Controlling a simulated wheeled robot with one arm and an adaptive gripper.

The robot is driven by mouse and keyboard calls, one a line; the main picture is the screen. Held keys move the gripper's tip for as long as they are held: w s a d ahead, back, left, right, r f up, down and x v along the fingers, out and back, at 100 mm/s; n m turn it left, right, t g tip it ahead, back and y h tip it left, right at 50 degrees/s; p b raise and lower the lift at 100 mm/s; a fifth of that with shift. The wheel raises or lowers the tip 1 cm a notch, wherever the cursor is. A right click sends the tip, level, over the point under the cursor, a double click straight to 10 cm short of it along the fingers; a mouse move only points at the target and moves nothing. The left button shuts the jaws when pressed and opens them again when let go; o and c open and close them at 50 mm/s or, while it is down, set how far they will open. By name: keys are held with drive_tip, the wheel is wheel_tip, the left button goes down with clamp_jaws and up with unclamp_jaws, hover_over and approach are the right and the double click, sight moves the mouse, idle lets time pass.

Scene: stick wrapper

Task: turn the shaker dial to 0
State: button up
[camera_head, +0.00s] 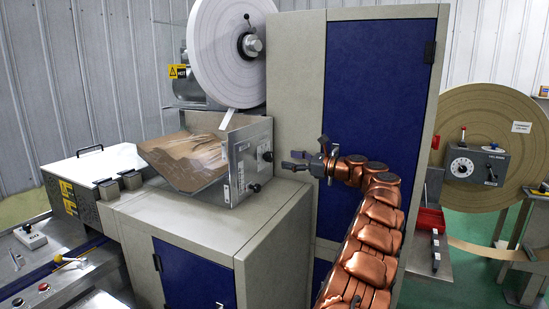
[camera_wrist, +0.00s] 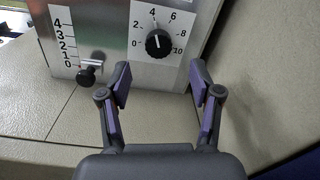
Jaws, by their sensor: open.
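The dial is a round black knob (camera_wrist: 158,42) with a white pointer mark, on a metal panel marked 0 to 10. The mark points up, close to 4; 0 is at the left of the scale. In the head view the dial (camera_head: 267,156) appears as a small dark knob on the hopper's right side panel. My gripper (camera_head: 287,160) is open and empty to the right of it, apart from the panel. In the wrist view my gripper (camera_wrist: 160,85) has its two fingers spread, with the dial beyond and between the fingertips.
A black-knobbed lever (camera_wrist: 87,75) with a 0 to 4 scale sits low left of the dial. The cabinet top (camera_head: 200,215) lies below the panel. A tall beige and blue cabinet (camera_head: 380,110) stands close behind my gripper.

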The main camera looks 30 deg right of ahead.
sight(272, 157)
drive_tip(key=p+x, duration=0.1)
drive_tip(key=x, duration=0.6)
drive_tip(key=shift+a+p, duration=0.2)
drive_tip(key=shift+p, duration=0.2)
drive_tip(key=shift+d, duration=0.1)
drive_tip(key=c, duration=1.1)
drive_tip(key=shift+c, duration=0.2)
